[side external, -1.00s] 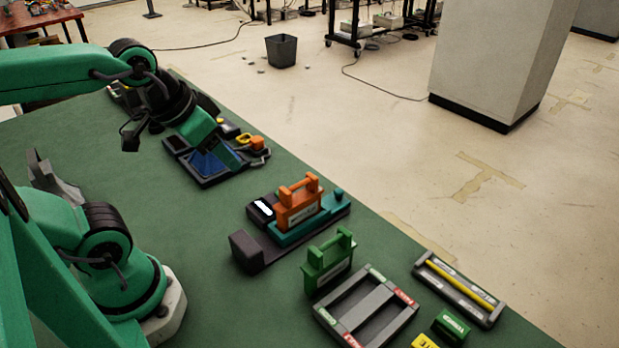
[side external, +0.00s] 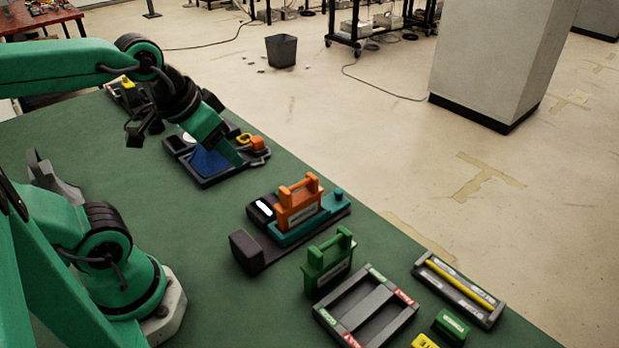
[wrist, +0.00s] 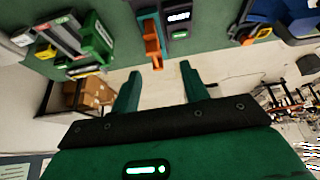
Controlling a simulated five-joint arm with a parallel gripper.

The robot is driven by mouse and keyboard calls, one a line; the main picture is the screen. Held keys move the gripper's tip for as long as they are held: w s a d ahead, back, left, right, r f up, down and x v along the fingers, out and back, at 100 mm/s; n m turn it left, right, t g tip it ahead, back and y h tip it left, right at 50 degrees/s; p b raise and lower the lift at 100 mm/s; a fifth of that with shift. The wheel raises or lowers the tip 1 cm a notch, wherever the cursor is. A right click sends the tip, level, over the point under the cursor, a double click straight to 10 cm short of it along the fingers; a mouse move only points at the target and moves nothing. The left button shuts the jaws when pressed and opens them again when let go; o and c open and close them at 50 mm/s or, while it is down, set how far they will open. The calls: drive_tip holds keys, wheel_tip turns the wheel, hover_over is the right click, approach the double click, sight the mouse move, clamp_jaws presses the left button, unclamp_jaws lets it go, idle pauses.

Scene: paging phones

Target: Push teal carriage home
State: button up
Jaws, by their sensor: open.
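The teal carriage (side external: 310,230) sits on a dark base with a block (side external: 245,252) at its near-left end and a small lit display (side external: 263,208). An orange piece with a handle (side external: 298,207) stands upright on the carriage. A teal knob (side external: 338,195) stands at the carriage's far-right end. My gripper (side external: 236,160) is open and empty, apart from the carriage, in front of the blue-padded tray in the side view. In the wrist view my gripper (wrist: 160,78) spreads its two fingers, with the orange piece (wrist: 152,50) and part of the carriage (wrist: 147,15) beyond them.
A blue-padded tray (side external: 210,162) with an orange-yellow item lies left of the carriage. A green handled piece (side external: 328,262), a grey frame (side external: 366,308) and a tray with a yellow rod (side external: 460,290) lie to the right. Green table is clear nearer my base.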

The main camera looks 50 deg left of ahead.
drive_tip(key=n+g, duration=0.5)
drive_tip(key=n, duration=0.4)
hover_over(339, 190)
wheel_tip(339, 190, down, 13)
drive_tip(key=shift+f, duration=0.1)
drive_tip(key=shift+f, duration=0.15)
drive_tip(key=shift+f, duration=3.75)
clamp_jaws()
